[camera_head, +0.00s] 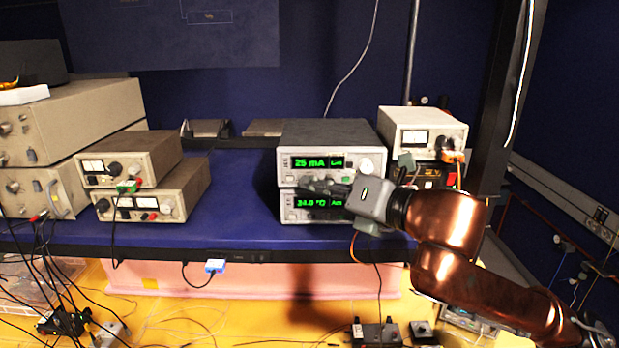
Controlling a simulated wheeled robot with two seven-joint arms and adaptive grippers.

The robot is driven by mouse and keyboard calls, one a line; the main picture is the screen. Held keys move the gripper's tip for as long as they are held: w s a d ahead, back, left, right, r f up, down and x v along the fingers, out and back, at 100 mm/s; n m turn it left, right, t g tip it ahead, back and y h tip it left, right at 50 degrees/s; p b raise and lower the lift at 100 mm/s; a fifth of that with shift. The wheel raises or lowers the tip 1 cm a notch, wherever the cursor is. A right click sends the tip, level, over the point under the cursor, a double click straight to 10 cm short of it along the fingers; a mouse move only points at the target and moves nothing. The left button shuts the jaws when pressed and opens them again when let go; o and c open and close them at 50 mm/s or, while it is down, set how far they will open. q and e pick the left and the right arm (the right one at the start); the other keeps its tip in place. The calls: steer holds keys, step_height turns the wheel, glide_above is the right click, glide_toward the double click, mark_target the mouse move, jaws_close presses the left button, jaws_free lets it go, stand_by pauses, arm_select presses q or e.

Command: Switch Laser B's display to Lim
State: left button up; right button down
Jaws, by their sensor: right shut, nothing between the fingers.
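Two stacked grey display units stand at the centre of the shelf. The upper unit (332,145) shows "25 mA" in green on its display (319,163), with a small green word beside it that may read "Lim" but is too small to be sure. The lower unit (288,207) shows about "24.0 °C" in green, with a small word beside it. I cannot read which is Laser B. My right gripper (308,184) is shut and empty, its fingers pointing left in front of the seam between the units. It hides part of both fronts. My left gripper is not in view.
A cream meter unit (424,130) sits atop a black box (431,175) with cables, right of the stack. Beige instruments (135,157) stand at the left. A dark post (492,120) rises close behind my right arm. The blue shelf (240,205) is clear left of the stack.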

steer(key=shift+w+d+r, duration=0.1)
steer(key=shift+w+r, duration=0.05)
stand_by(0.5)
steer(key=shift+s+p, duration=0.3)
steer(key=shift+s, duration=0.45)
steer(key=s, duration=0.5)
